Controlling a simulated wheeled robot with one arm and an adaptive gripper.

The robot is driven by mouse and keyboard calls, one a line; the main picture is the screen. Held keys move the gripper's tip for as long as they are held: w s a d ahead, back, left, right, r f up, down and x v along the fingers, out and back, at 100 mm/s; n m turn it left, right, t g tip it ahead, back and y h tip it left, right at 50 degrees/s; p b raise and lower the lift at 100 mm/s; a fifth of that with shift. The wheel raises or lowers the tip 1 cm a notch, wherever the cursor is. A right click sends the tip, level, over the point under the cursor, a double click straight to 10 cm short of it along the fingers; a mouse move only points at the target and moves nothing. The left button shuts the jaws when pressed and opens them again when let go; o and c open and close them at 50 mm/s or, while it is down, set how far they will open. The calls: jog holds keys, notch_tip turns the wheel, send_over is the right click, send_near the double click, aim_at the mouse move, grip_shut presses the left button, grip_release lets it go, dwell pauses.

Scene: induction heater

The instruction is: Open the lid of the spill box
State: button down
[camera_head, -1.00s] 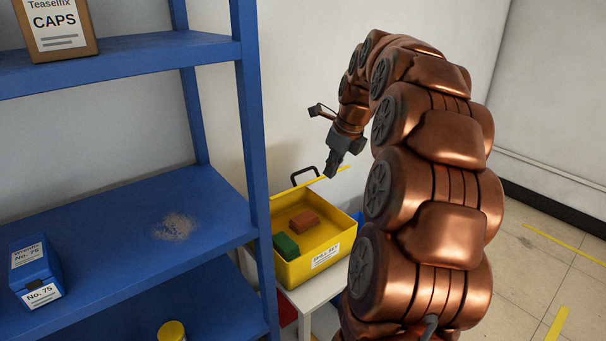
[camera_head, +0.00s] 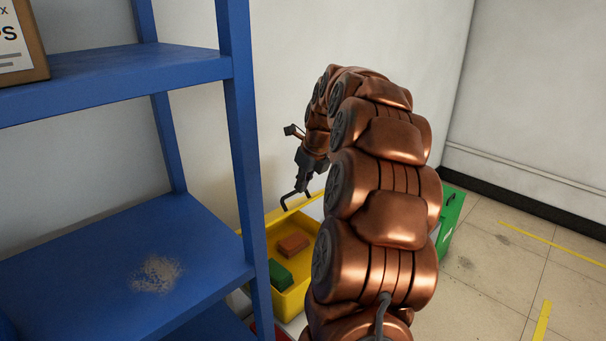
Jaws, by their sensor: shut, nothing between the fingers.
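The yellow spill box (camera_head: 258,250) stands on a pale table beside the blue shelf, partly hidden behind my arm. Its top is uncovered, and a brown block (camera_head: 293,243) and a green block (camera_head: 281,274) show inside. My gripper (camera_head: 307,189) points down above the back edge, close to the handle. It is shut and empty. I cannot tell if it touches the handle.
The blue shelf (camera_head: 238,130) stands close on the left, with its post near the box. A carton (camera_head: 18,50) sits on its upper board. A green case (camera_head: 448,216) shows behind my arm on the right. The floor at the right is clear.

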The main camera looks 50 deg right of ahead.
jog(key=shift+p+x, duration=0.3)
jog(key=shift+x, duration=2.1)
